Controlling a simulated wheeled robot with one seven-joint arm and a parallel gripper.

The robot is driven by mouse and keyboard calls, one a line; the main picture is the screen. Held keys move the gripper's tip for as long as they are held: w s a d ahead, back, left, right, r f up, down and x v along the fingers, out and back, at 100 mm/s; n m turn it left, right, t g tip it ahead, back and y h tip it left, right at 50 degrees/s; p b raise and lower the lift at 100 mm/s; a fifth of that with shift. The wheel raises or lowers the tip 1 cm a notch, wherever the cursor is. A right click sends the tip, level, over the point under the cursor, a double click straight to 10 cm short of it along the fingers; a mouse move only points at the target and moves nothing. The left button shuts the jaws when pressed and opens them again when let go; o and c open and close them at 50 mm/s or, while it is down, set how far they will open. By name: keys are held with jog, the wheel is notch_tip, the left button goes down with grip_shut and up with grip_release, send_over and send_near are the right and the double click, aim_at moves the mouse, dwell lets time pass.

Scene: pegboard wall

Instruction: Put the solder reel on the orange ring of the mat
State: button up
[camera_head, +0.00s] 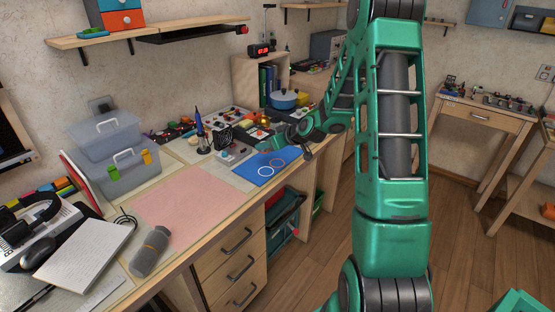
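A blue mat (249,170) lies near the front edge of the workbench. It bears a white ring (266,172) and an orange ring (278,162); the orange one is to the right and further back. Both rings look empty.
A soldering iron in its stand (202,137), small electronic parts and a blue pot (284,99) crowd the bench behind the mat. A pink mat (185,203) lies clear to the left. Storage boxes (107,140), a notebook (82,254) and a grey cylinder (151,251) are further left.

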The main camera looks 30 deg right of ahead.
send_over(280, 165)
notch_tip(280, 165, down, 3)
jog(key=shift+w+r, duration=0.1)
jog(key=shift+f, duration=1.95)
jog(key=o, duration=1.2)
